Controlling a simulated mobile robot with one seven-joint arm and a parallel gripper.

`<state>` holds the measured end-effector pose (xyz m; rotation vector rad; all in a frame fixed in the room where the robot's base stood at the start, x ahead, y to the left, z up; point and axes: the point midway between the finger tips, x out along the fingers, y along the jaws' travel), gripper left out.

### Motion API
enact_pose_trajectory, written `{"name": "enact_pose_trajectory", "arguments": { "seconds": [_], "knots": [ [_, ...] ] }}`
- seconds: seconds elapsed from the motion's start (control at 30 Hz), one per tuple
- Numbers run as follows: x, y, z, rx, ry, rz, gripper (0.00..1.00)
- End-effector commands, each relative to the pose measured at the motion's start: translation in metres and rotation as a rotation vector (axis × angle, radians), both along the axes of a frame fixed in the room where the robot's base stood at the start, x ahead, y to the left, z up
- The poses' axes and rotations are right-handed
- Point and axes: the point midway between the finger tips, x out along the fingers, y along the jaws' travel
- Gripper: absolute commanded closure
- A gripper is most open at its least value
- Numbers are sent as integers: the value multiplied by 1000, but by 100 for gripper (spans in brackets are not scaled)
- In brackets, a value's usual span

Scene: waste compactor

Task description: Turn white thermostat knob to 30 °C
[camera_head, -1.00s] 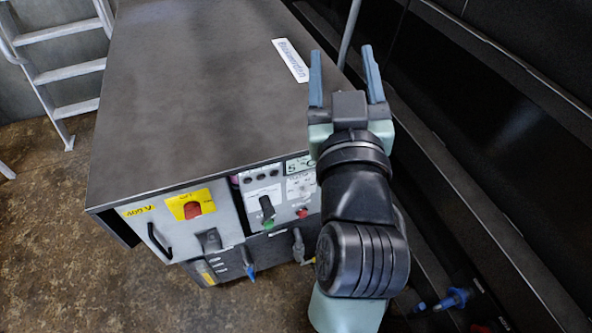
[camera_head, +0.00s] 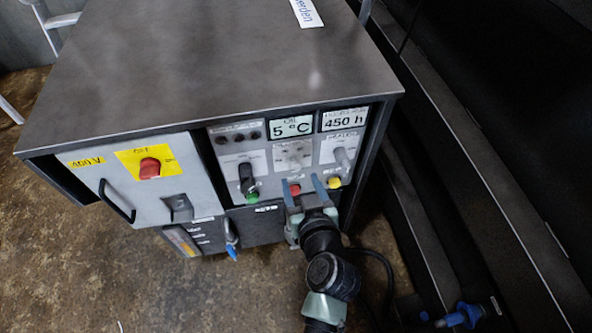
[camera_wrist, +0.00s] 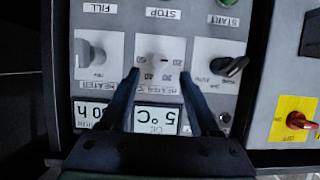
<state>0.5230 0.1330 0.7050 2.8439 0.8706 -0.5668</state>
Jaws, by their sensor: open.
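The white thermostat knob (camera_wrist: 158,62) sits on a white plate with printed numbers around it, shown upside down in the wrist view. In the head view its plate (camera_head: 293,155) is on the cabinet's front panel, below the display (camera_head: 291,126) reading 5 °C. My gripper (camera_head: 304,184) is open in front of the panel, low beside the red button. In the wrist view the fingertips of my gripper (camera_wrist: 159,80) lie either side of the knob's near edge, with nothing held. The knob's exact pointer setting is too small to read.
A grey knob (camera_head: 342,157) and a black knob (camera_head: 246,180) flank the thermostat. Red (camera_head: 295,189), green (camera_head: 252,196) and yellow (camera_head: 334,182) buttons sit below. A red switch (camera_head: 149,168) and a black handle (camera_head: 117,202) are further left. The cabinet top (camera_head: 200,70) overhangs the panel.

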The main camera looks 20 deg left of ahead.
Motion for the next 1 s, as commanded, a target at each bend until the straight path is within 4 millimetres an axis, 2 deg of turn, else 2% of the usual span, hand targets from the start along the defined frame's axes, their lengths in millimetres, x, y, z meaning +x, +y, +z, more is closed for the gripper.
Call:
{"name": "enact_pose_trajectory", "arguments": {
  "seconds": [0.1,0.3,0.73,1.0],
  "knots": [
    [19,14,-10,0,-1,4,37],
    [37,26,-19,1,0,2,37],
    [44,30,-21,0,-1,0,37],
    [44,30,-22,0,-1,0,86]
  ]
}}
